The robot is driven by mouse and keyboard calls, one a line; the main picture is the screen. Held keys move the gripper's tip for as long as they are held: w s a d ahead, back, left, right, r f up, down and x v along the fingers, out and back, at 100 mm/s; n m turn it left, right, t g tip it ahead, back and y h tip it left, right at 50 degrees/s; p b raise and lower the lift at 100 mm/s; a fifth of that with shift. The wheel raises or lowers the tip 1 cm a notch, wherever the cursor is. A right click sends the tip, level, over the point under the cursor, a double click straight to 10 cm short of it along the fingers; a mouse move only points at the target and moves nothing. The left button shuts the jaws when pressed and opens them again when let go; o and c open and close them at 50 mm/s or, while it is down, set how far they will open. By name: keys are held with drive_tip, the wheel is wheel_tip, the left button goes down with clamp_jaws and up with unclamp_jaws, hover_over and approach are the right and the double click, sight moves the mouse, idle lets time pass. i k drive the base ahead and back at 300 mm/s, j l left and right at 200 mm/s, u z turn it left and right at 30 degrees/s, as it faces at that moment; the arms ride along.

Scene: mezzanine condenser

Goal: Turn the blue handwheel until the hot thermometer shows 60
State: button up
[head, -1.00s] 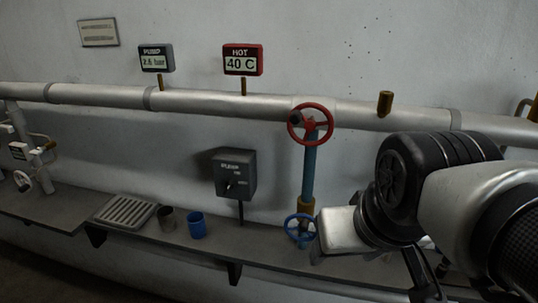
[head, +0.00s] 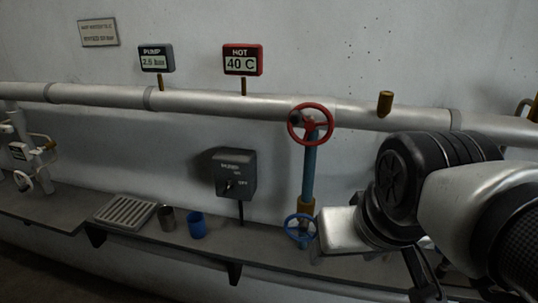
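The blue handwheel (head: 299,228) is low on the blue vertical pipe (head: 309,172), just above the shelf. The hot thermometer (head: 243,60) has a red frame and reads 40 C. My gripper (head: 318,236) is at the right side of the blue handwheel, its pale body covering part of that area. Its fingers are too small and hidden to tell whether they are open or shut, or whether they touch the rim.
A red handwheel (head: 310,124) sits higher on the same pipe. A pump gauge (head: 156,58) reads about 2.6 bar. A dark switch box (head: 234,174), blue cup (head: 197,225), dark metal cup (head: 167,218) and slotted tray (head: 125,211) are to the left. A horizontal pipe (head: 210,102) runs above.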

sight(303, 227)
drive_tip(key=k+l, duration=0.15)
drive_tip(key=l, duration=0.25)
drive_tip(key=k+l, duration=0.15)
drive_tip(key=l, duration=0.2)
drive_tip(key=k+l+u, duration=0.1)
drive_tip(key=l, duration=0.3)
drive_tip(key=k, duration=0.05)
